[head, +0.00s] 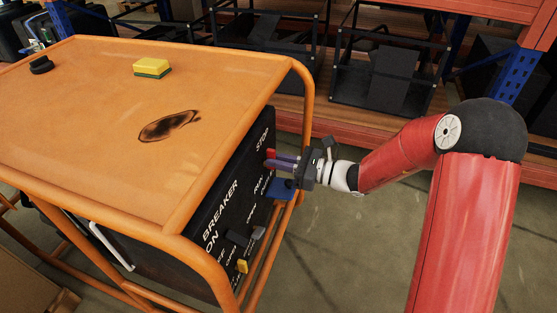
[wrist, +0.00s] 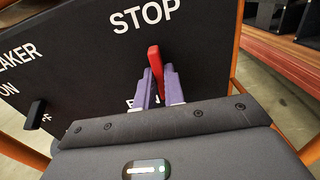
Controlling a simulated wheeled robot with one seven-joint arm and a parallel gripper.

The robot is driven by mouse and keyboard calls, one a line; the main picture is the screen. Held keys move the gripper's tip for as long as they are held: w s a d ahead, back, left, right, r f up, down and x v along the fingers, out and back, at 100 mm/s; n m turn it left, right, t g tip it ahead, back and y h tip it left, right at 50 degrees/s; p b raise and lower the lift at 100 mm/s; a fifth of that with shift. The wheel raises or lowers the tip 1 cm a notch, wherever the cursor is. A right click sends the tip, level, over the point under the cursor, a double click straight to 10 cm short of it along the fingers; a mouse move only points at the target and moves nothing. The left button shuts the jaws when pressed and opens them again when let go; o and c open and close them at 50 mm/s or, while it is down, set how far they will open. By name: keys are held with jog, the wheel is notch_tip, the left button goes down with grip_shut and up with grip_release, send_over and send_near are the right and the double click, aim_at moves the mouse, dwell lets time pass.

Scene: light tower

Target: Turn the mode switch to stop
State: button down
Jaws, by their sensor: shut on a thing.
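The mode switch is a red lever (wrist: 155,62) on the black control panel (wrist: 95,70) of the orange machine. In the wrist view it stands just below the word STOP, its tip pointing up toward that word and leaning slightly left. My gripper (wrist: 160,88) is shut on the red lever, with a purple finger on each side. In the head view my gripper (head: 283,163) reaches the panel from the right, and a bit of the red lever (head: 270,154) shows at the fingertips. The lettering below the lever is mostly hidden by the fingers.
A black breaker handle (wrist: 36,112) is left of my gripper. Grey (head: 258,233) and yellow (head: 242,266) handles sit lower on the panel, with a blue part (head: 280,189) under my gripper. Orange tube rails (head: 300,90) frame the panel. A yellow sponge (head: 152,67) lies on top.

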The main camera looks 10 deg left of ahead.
jog(key=c, duration=1.5)
grip_release()
jog(key=d, duration=0.8)
jog(key=shift+s, duration=0.3)
jog(key=shift+a, duration=0.1)
jog(key=s+d+r+n+g+h, duration=0.1)
jog(key=s+d+r+n+h, duration=0.15)
jog(key=s+n+h, duration=0.35)
jog(key=s+d+r+n+g+h, duration=0.1)
jog(key=s+d+n+g+h, duration=0.15)
jog(key=s+n, duration=0.35)
jog(key=s+d+r+n+t+h, duration=0.2)
jog(key=s+d+h, duration=0.1)
jog(key=d, duration=0.2)
jog(key=s+d+r+n+t+h, duration=0.2)
jog(key=s+d+t+h, duration=0.1)
jog(key=d, duration=0.3)
jog(key=s+d+r+n+t+h, duration=0.2)
jog(key=s+d+n+t+h, duration=0.1)
jog(key=s+d, duration=0.1)
jog(key=shift+d+r+h, duration=0.15)
jog(key=shift+d+h, duration=0.1)
jog(key=shift+d, duration=0.5)
